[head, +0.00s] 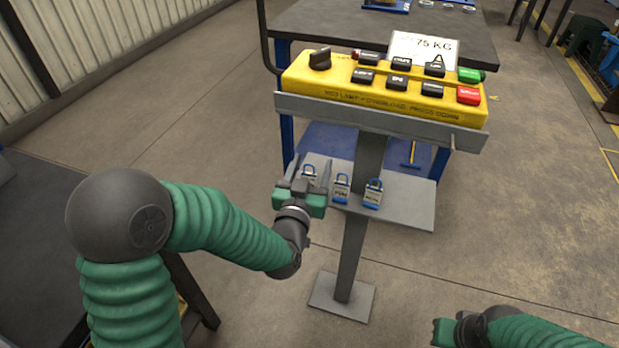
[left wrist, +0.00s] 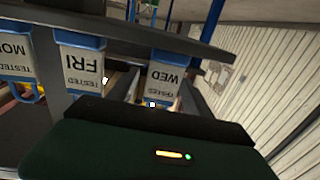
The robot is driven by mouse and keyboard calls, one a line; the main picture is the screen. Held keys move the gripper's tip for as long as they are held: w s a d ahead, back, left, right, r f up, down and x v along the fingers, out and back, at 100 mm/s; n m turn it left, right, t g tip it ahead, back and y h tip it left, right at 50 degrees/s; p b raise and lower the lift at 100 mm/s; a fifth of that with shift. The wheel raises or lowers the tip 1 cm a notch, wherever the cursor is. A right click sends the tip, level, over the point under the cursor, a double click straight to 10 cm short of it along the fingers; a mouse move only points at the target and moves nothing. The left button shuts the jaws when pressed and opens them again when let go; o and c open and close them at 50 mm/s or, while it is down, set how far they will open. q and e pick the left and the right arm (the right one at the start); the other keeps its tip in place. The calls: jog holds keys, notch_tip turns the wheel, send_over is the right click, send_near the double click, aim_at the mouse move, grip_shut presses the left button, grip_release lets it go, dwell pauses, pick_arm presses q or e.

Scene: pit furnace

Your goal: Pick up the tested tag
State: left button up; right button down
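Three small tags with blue loops stand in a row on the grey shelf (head: 410,205) in the head view: a left one (head: 309,173), a middle one (head: 341,190) and a right one (head: 373,194). The left wrist view shows their lettering upside down: a WED tag (left wrist: 167,76), a FRI tag (left wrist: 83,67) and a MON tag (left wrist: 17,62), each marked TESTED. My left gripper (head: 303,174) is open at the left tag, its fingers apart on either side. Whether they touch it I cannot tell. My right gripper (head: 442,331) is low at the right, its fingers unclear.
A yellow control box (head: 390,84) with buttons and a 75 KG sign (head: 422,47) sits on the post above the shelf. A dark table (head: 330,22) with blue legs stands behind. Open concrete floor lies to the right.

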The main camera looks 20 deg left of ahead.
pick_arm(q)
jog(key=shift+w+d+f, duration=0.1)
jog(key=shift+d, duration=0.15)
jog(key=c, duration=0.5)
jog(key=shift+a, duration=0.25)
grip_shut()
jog(key=shift+d+r, duration=0.1)
jog(key=shift+r, duration=0.25)
notch_tip(320, 180, up, 9)
jog(key=p, duration=0.5)
jog(key=shift+r+p, duration=0.15)
jog(key=shift+p, duration=0.2)
